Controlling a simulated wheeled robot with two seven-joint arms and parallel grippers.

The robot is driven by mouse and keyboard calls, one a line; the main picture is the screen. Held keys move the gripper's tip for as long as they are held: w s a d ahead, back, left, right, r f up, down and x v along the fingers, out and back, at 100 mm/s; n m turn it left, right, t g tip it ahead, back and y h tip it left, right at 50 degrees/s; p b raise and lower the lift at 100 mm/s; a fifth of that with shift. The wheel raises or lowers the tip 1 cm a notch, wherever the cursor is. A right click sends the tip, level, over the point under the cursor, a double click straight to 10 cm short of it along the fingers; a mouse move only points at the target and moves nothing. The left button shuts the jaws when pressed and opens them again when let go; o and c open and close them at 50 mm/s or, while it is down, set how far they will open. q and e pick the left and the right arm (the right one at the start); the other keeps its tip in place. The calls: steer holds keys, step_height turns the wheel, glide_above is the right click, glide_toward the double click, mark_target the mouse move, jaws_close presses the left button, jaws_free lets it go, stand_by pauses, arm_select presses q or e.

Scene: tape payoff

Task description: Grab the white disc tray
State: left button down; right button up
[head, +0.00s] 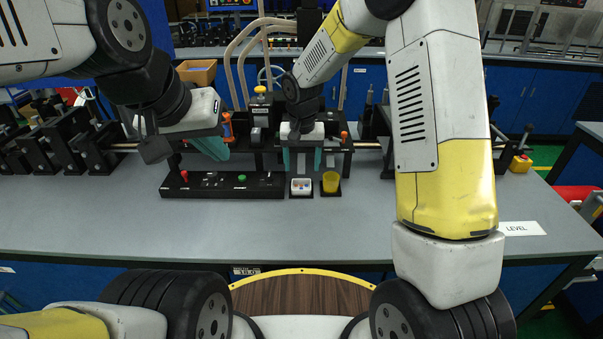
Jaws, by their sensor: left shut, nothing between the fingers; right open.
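Black fixtures and a metal rod run behind. The grey table front (240,228) is clear. A LEVEL card (521,228) lies at right.

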mark_target(301, 188)
step_height(301, 188, down, 7)
steer(key=shift+w+a+r, duration=0.1)
steer(key=shift+a, duration=0.05)
steer(key=c, duration=1.1)
steer(key=shift+r, duration=0.1)
